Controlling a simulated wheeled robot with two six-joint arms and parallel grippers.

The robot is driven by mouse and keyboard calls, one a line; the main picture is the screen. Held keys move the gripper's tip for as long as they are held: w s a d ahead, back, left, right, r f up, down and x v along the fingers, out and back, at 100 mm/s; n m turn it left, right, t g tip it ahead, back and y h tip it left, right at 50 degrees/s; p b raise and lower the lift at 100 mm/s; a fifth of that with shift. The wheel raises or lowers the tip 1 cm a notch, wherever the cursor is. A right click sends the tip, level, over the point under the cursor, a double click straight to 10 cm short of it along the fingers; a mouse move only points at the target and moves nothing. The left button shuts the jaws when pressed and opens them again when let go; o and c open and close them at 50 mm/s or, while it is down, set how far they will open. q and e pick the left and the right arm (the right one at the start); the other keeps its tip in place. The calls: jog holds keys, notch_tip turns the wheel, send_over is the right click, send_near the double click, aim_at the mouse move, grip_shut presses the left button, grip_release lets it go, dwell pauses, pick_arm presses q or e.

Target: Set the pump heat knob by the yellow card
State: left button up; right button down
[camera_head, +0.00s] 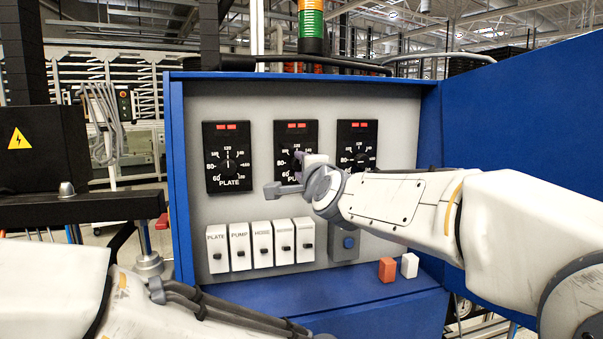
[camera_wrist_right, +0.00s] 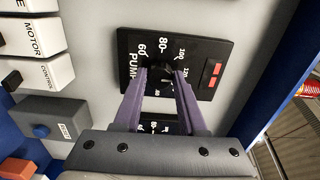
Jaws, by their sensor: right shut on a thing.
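The pump heat dial (camera_head: 297,137) is the middle of three black dials on the grey panel; its lower part is partly hidden by my right gripper (camera_head: 286,175). In the right wrist view the dial plate (camera_wrist_right: 203,62) lies sideways, with PUMP and a number scale. My right gripper (camera_wrist_right: 162,76) is shut on its black knob (camera_wrist_right: 163,69), one purple-grey finger on each side. The knob's pointer is hidden, so I cannot tell its setting. I cannot make out a yellow card. My left arm shows at lower left in the head view; its fingers are out of view.
The PLATE dial (camera_head: 228,157) is at left and another dial (camera_head: 356,145) at right. Several white labelled switches (camera_head: 239,247) sit below, beside a grey box with a blue button (camera_head: 348,243). An orange block (camera_head: 387,270) and a white block (camera_head: 409,265) are on the blue ledge.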

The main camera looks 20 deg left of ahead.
dwell(0.4)
jog(key=shift+c, duration=2.3)
grip_release()
jog(key=shift+d, duration=0.1)
jog(key=shift+s+d, duration=0.2)
jog(key=shift+s, duration=0.2)
jog(key=b+v, duration=0.2)
jog(key=v, duration=0.7)
jog(key=shift+s+d, duration=0.15)
jog(key=shift+d, duration=0.05)
